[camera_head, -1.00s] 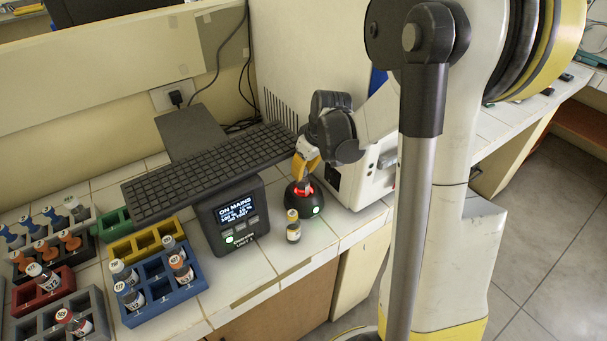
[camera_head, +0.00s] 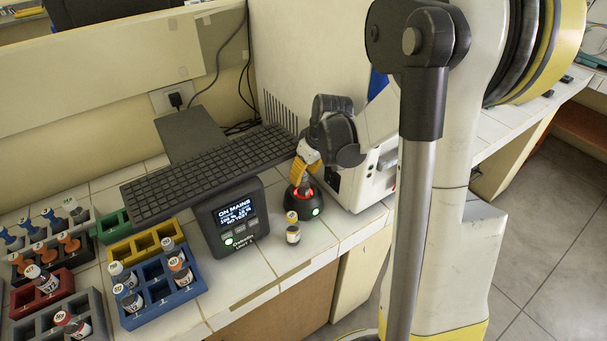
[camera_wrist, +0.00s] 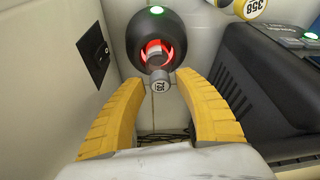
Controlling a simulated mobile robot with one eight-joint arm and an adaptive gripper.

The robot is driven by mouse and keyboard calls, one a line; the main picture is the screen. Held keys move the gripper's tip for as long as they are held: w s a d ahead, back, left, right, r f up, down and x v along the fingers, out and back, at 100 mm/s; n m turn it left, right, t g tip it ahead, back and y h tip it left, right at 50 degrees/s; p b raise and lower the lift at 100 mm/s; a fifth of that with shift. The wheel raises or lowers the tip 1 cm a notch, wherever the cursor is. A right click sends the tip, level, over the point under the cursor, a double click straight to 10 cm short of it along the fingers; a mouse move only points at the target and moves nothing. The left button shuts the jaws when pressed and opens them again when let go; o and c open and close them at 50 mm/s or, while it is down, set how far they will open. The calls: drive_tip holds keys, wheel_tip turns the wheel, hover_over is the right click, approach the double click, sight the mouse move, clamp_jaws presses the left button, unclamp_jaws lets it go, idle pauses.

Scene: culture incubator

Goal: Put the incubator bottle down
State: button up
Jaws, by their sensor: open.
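A small bottle with a grey numbered cap (camera_wrist: 159,86) stands in the red-lit opening of a round black device (camera_wrist: 140,40). In the head view the device (camera_head: 307,206) sits on the bench beside the white box, and the bottle's upper part (camera_head: 306,184) shows above the red glow. My gripper (camera_wrist: 160,78) is open, its yellow fingers apart on either side of the cap with gaps visible. In the head view my gripper (camera_head: 306,168) is just above the bottle. The bottle's lower part is hidden in the device.
A yellow-capped bottle (camera_head: 293,229) stands in front of the black device. A display unit (camera_head: 233,220) and a wide ribbed black tray (camera_head: 210,172) are close on the left. A white box (camera_head: 366,185) is on the right. Bottle racks, including a blue one (camera_head: 185,291), fill the left bench.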

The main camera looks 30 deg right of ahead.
sight(312, 197)
drive_tip(key=a+p+v, duration=0.1)
drive_tip(key=p+v, duration=0.2)
drive_tip(key=v, duration=0.8)
drive_tip(key=s+a+r+m+t, duration=0.1)
drive_tip(key=s+a+r, duration=0.2)
drive_tip(key=s+a, duration=0.4)
drive_tip(key=s+a+r+m+t, duration=0.1)
drive_tip(key=s+a+r+t, duration=0.1)
drive_tip(key=s+a+r, duration=0.2)
drive_tip(key=s+a, duration=0.3)
drive_tip(key=a, duration=0.1)
drive_tip(key=shift+m+h, duration=0.3)
drive_tip(key=shift+h, duration=0.1)
drive_tip(key=shift+s+a, duration=0.1)
